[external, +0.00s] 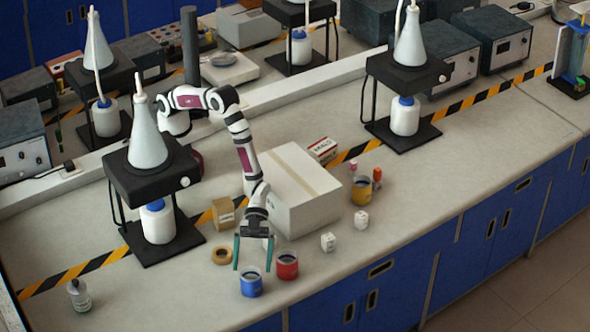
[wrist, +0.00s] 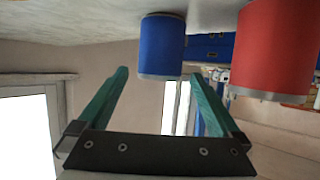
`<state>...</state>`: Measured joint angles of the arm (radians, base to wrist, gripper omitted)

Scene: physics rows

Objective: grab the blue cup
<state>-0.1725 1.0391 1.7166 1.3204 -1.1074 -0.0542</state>
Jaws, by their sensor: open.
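The blue cup (external: 251,284) stands upright on the bench near its front edge. The red cup (external: 287,266) stands just to its right and behind it. My gripper (external: 252,268) is open, with its two green fingers spread and nothing between them, low over the bench just behind the blue cup. The wrist view appears upside down. In it the blue cup (wrist: 162,46) lies ahead of my open gripper (wrist: 158,74), roughly in line with the gap between the fingers, and the red cup (wrist: 273,48) is to the right.
A roll of brown tape (external: 222,256) lies left of the gripper, with a small brown box (external: 223,213) behind it. A large white box (external: 295,190) stands behind. White cubes (external: 328,242) and a yellow cup (external: 362,191) are to the right.

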